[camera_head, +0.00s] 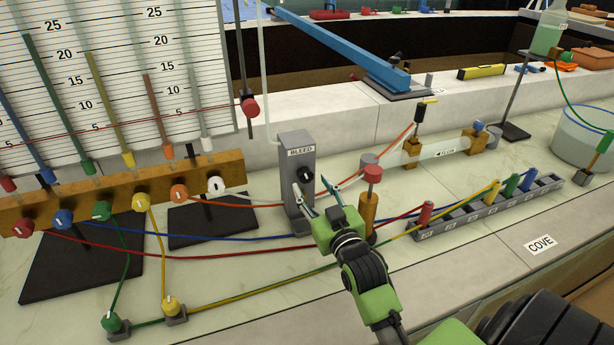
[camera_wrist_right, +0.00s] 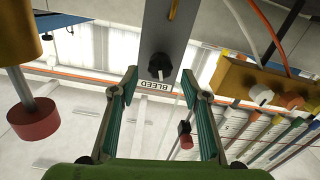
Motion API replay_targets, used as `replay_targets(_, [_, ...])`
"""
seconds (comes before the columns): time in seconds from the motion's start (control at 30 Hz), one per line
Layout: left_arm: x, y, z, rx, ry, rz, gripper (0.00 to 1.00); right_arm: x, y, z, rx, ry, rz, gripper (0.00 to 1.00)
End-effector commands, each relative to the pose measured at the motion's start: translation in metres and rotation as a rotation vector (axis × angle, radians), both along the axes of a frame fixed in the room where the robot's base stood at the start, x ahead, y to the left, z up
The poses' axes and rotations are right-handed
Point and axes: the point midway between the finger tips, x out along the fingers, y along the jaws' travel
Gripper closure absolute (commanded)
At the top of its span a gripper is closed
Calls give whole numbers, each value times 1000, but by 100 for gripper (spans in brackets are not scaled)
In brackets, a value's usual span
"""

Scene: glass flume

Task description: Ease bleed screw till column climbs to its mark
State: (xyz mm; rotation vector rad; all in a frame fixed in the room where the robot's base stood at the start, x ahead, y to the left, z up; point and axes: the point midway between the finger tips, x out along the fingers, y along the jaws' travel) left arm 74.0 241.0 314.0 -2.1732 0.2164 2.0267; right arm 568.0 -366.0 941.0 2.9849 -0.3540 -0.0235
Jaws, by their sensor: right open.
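The bleed block (camera_head: 297,210) is a grey upright post labelled BLEED, with a black bleed screw knob (camera_head: 305,175) on its front. The knob (camera_wrist_right: 160,66) has a pale pointer line in the right wrist view. My right gripper (camera_head: 313,190) is open and empty just in front of the block; in the wrist view its fingertips (camera_wrist_right: 159,80) stand apart on either side of the knob, and I cannot tell any contact. Coloured columns, including blue, green (camera_head: 55,100), yellow (camera_head: 108,110) and orange (camera_head: 158,110), stand before a numbered scale board (camera_head: 190,50). My left gripper is not in view.
A brass manifold (camera_head: 70,195) with coloured knobs stands left of the block. An orange post with a red cap (camera_head: 373,172) is close to the right of my gripper. Coloured tubes cross the bench. A rack of coloured plugs (camera_head: 490,208) lies to the right.

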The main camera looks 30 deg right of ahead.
Motion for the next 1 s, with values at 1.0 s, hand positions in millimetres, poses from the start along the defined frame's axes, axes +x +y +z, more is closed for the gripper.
replay_targets(1.0, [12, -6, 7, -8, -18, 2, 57, 43, -10, 0, 12, -1, 1, 96])
